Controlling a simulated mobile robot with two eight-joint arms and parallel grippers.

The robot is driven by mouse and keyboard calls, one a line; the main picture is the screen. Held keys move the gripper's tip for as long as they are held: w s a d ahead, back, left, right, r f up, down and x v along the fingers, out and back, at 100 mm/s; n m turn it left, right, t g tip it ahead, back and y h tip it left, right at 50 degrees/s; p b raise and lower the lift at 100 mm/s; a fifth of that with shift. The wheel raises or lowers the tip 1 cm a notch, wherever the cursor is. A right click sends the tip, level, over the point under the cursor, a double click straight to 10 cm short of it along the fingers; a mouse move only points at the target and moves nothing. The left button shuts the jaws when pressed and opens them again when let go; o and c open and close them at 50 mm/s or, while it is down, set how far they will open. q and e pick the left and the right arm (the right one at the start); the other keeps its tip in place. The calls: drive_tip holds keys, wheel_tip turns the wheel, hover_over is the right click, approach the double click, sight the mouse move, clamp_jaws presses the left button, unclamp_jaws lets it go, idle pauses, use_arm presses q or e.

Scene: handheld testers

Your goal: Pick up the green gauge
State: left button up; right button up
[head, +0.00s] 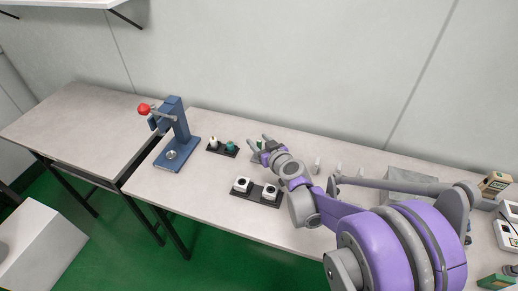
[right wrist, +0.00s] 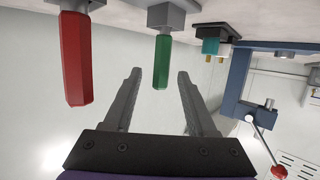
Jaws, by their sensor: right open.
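The green gauge (right wrist: 162,62) shows in the right wrist view as a green faceted handle on a dark grey block. The view is upside down, so it hangs from the top edge. My right gripper (right wrist: 159,75) is open, with a finger on each side of the green handle in the picture and a visible gap on both sides. How deep the handle sits between the fingers is unclear. In the head view the right gripper (head: 258,140) is over the back of the table, and only a bit of green shows by its fingers. My left gripper is not in view.
A red handle (right wrist: 76,58) stands beside the green one. A blue press (head: 172,134) with a red knob and a dark tray (head: 222,149) with white and teal parts are left of the gripper. A black holder with two white blocks (head: 241,184) is in front.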

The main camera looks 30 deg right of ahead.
clamp_jaws()
drive_tip(key=shift+r, duration=0.15)
idle(0.4)
